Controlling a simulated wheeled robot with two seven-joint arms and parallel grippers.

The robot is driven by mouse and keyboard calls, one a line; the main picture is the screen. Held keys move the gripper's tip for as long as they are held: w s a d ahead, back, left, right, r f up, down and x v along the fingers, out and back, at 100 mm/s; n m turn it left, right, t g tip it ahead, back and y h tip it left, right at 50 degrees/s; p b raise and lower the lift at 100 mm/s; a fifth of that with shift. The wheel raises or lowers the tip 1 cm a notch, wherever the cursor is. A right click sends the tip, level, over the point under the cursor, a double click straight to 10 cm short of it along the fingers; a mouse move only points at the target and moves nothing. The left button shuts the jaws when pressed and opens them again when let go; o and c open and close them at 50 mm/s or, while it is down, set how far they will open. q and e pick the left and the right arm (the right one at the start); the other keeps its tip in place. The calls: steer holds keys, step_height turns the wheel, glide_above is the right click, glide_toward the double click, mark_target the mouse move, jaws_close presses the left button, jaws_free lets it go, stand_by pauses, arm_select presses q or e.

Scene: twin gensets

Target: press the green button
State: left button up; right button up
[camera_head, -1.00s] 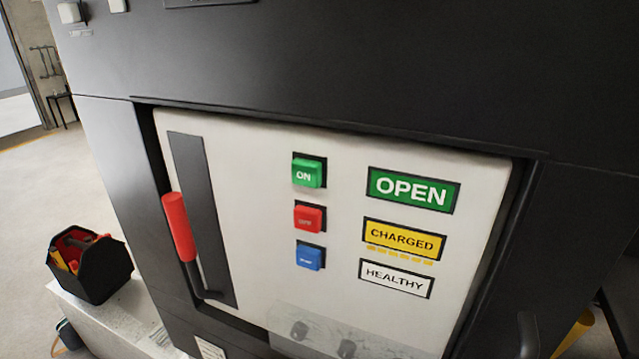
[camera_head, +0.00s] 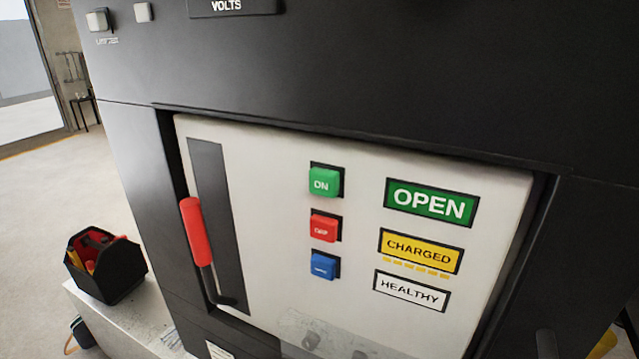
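The green button (camera_head: 324,183), marked ON, stands out from the white panel (camera_head: 270,190) of a dark cabinet. It is the top one of a column of three. A red button (camera_head: 324,228) is below it, and a blue button (camera_head: 323,266) is lowest. To their right a green label (camera_head: 431,203) reads OPEN, a yellow label (camera_head: 419,250) reads CHARGED and a white label (camera_head: 411,291) reads HEALTHY. Neither of my grippers shows in the head view, and nothing covers the buttons.
A red-handled lever (camera_head: 196,232) sits in a dark slot at the panel's left. A black tool box (camera_head: 122,276) stands on a pale block (camera_head: 150,318) left of the cabinet. The floor (camera_head: 45,205) beyond is open. The panel is set back within the dark cabinet front.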

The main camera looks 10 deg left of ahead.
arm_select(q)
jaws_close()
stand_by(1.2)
